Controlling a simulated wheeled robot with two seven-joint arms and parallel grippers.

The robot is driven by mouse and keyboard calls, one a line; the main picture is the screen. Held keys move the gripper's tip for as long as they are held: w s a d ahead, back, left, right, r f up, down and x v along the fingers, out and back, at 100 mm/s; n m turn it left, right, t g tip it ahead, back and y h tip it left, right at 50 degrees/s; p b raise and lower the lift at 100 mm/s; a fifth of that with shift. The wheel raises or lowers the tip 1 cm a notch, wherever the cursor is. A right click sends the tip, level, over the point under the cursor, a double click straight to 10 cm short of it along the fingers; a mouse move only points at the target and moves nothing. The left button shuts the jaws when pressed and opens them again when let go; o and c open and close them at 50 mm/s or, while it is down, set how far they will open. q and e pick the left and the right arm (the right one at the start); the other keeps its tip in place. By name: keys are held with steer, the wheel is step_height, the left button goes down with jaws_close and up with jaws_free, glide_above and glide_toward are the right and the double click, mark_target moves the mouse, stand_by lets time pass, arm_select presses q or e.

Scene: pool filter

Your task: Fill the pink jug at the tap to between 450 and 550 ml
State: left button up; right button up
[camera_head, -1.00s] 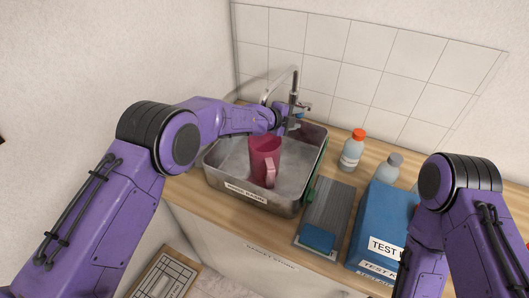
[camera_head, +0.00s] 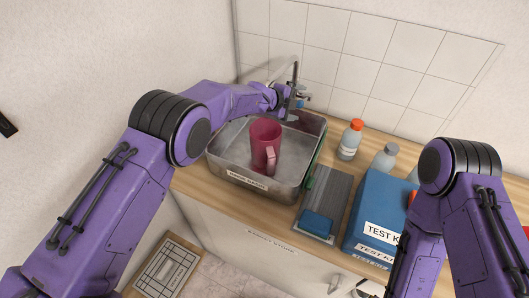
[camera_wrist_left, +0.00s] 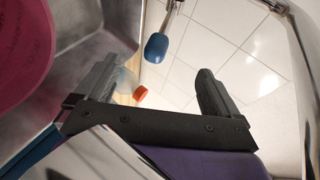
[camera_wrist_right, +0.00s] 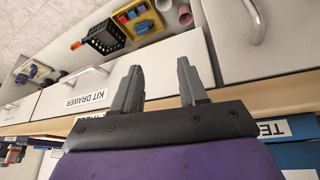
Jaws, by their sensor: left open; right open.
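The pink jug (camera_head: 265,148) stands upright in the metal basin (camera_head: 222,165), handle toward the front; its inside is too small to read. The tap (camera_head: 296,78) rises behind the basin, and I see no clear stream of water. My left gripper (camera_head: 290,104) is open beside the tap, behind the jug. In the left wrist view, the tap's blue-ended lever (camera_wrist_left: 156,47) lies beyond and between the open fingers (camera_wrist_left: 155,86), apparently untouched. The jug's pink side (camera_wrist_left: 22,50) fills the left edge there. My right gripper (camera_wrist_right: 157,78) is open and empty, pointing at the counter front.
An orange-capped bottle (camera_head: 350,140) and a grey-capped bottle (camera_head: 384,158) stand right of the basin. A grey board (camera_head: 328,190) with a blue block and a blue test kit box (camera_head: 383,205) crowd the counter. A drawer (camera_wrist_right: 82,97) is below the counter edge.

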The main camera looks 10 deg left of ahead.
arm_select(q)
steer(key=r, duration=0.1)
steer(key=w+r, duration=0.1)
steer(key=r, duration=0.1)
steer(key=shift+w+a+r+t, duration=0.1)
steer(key=shift+w+r+t, duration=0.1)
steer(key=shift+t, duration=0.1)
arm_select(e)
steer(key=shift+r, duration=0.1)
arm_select(q)
steer(key=v, duration=0.1)
steer(key=b+v, duration=0.1)
steer(key=v, duration=0.3)
steer(key=shift+a+f, duration=0.3)
steer(key=shift+a, duration=0.05)
arm_select(e)
steer(key=shift+x, duration=1)
arm_select(q)
steer(key=shift+s, duration=0.1)
arm_select(e)
steer(key=shift+w, duration=0.1)
